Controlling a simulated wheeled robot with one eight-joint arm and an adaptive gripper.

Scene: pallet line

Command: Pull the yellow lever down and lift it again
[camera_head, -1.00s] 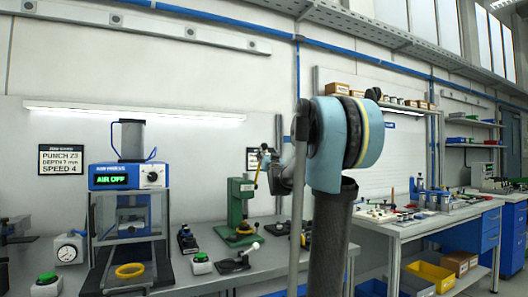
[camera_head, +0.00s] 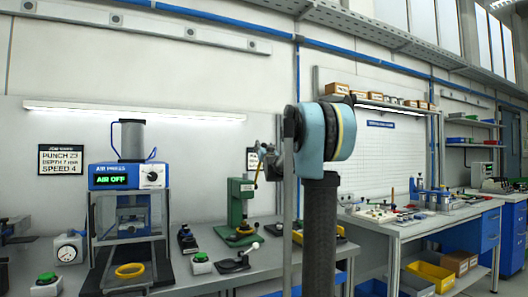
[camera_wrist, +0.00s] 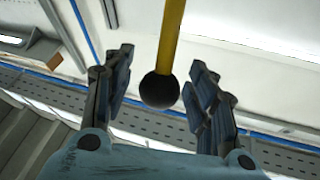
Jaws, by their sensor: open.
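The yellow lever (camera_head: 257,177) belongs to the green press (camera_head: 239,207) on the left bench and shows as a thin rod in the head view. In the wrist view the yellow rod (camera_wrist: 172,35) ends in a black ball knob (camera_wrist: 159,91). My gripper (camera_wrist: 158,60) is open, with one finger on each side of the knob and visible gaps on both sides. In the head view my gripper (camera_head: 264,152) is small, close to the lever's upper end, and partly hidden by my arm.
An air press with an "AIR OFF" display (camera_head: 112,181) stands left of the green press. A second workbench (camera_head: 420,220) stands at the right.

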